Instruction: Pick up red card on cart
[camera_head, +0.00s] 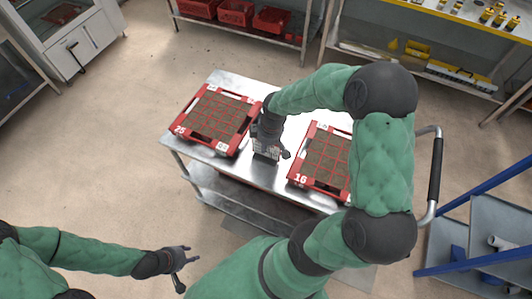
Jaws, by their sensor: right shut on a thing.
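The metal cart (293,128) stands in the middle of the head view. It carries two red trays with dark, gridded fill: the left tray (230,151) is marked 25 and the right tray (300,180) is marked 16. My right gripper (268,153) points down between the trays, low over the cart top. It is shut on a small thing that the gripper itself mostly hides. I cannot make out a separate red card on the cart. My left gripper (183,270) is open and empty, over the floor in front of the cart.
My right arm covers part of the right tray and the cart's right end. A cart handle (435,170) is at the right. A blue-framed rack (480,262) stands at lower right. Shelves with red crates (236,13) stand at the back. The floor at left is clear.

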